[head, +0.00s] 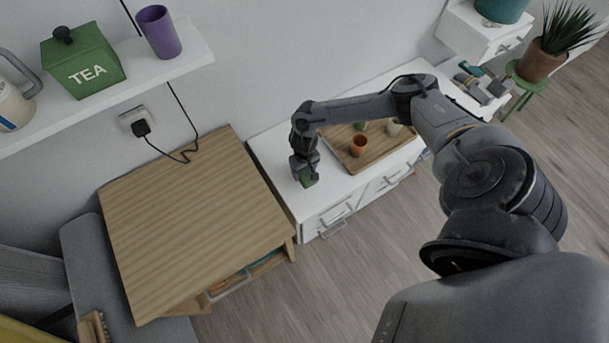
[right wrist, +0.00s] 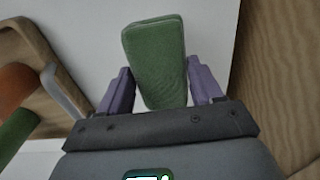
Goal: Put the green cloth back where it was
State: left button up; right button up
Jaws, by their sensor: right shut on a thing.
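The green cloth (right wrist: 154,55) is folded into a thick block and sits between the fingers of my right gripper (right wrist: 160,88) in the right wrist view. In the head view my right gripper (head: 304,174) is low at the left end of the white shelf desk (head: 268,148). It is shut on the green cloth (head: 309,181), which shows only in part beneath it. I cannot tell whether the cloth touches the white top. My left gripper is not in view.
A wooden tray (head: 378,154) with an orange cup (head: 358,146) and other cups lies right of the gripper. A wooden table (head: 180,210) stands close on the left. A wall shelf holds a green tea box (head: 85,62) and a purple cup (head: 158,32).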

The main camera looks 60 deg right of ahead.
aim_at(305, 171)
notch_tip(305, 171, down, 4)
jog(key=shift+r+b, duration=0.15)
jog(key=shift+b, duration=0.85)
jog(key=o, duration=1)
notch_tip(305, 171, up, 12)
jog(key=p, duration=0.6)
jog(key=shift+p, duration=0.4)
jog(key=shift+r, duration=0.1)
